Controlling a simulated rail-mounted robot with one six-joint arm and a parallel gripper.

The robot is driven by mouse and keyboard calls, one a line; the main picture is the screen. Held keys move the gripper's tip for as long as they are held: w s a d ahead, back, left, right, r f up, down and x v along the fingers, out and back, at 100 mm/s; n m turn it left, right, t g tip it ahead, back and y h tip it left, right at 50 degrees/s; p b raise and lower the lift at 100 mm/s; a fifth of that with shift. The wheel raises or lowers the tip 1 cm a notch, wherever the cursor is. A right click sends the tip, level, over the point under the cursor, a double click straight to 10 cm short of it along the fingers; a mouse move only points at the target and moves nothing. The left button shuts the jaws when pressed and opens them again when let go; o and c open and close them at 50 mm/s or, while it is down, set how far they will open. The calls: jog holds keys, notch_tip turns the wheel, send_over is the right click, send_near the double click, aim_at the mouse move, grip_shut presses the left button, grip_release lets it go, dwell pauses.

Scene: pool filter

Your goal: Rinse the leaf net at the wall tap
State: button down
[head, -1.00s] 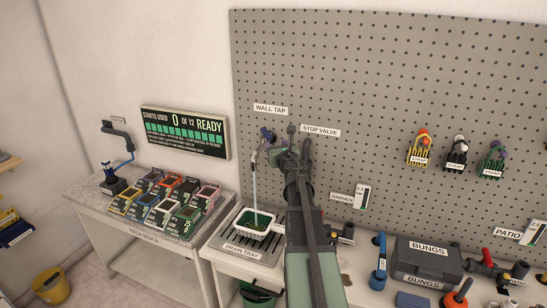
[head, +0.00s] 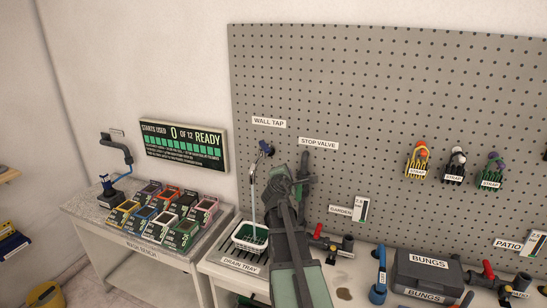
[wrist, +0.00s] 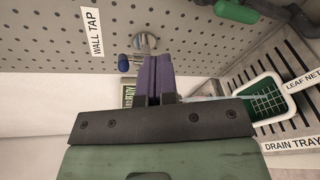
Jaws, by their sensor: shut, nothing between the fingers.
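The wall tap (head: 266,149), with a blue handle, is on the pegboard under its label. A pale stream runs from it down to the leaf net (head: 250,239), which has a white rim and green mesh. The net lies on the slatted drain tray (head: 229,258); it also shows at the right in the wrist view (wrist: 265,97). My gripper (wrist: 159,62) shows two purple fingers pressed together, empty. In the wrist view the tap (wrist: 144,42) appears just beyond the fingertips, apart from them as far as I can tell. My arm hides the fingers in the head view.
The stop valve label (head: 318,143) is right of the tap, with a dark pipe below it, close to my arm. A bungs box (head: 427,272) and fittings crowd the counter at right. Several coloured boxes stand on the left bench (head: 100,228).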

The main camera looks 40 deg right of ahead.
jog(key=s+a+f+m+g+y, duration=0.3)
jog(key=a+f+m, duration=0.1)
jog(key=a, duration=0.6)
jog(key=s+a+f+m+g+y, duration=0.2)
jog(key=s+a+f+m+y, duration=0.25)
jog(key=a, duration=0.55)
jog(key=s+a+f+m+g+y, duration=0.3)
jog(key=a+f+m, duration=0.15)
jog(key=a, duration=0.55)
jog(key=a+r+m+g+y+p, duration=0.1)
jog(key=a+r+y+p, duration=0.1)
jog(key=a+r+p, duration=0.3)
jog(key=m+t+y+p, duration=0.1)
jog(key=t+y+p, duration=0.4)
jog(key=p, duration=1.3)
send_near(264, 146)
jog(key=s+d+h, duration=0.1)
jog(key=s+d, duration=0.3)
jog(key=d, duration=0.3)
jog(key=w+a+f+b, duration=0.6)
jog(key=a+f+b, duration=0.1)
jog(key=b, duration=0.1)
jog(key=shift+a+f+t, duration=0.2)
jog(key=shift+f+t, duration=0.05)
jog(key=shift+t, duration=0.15)
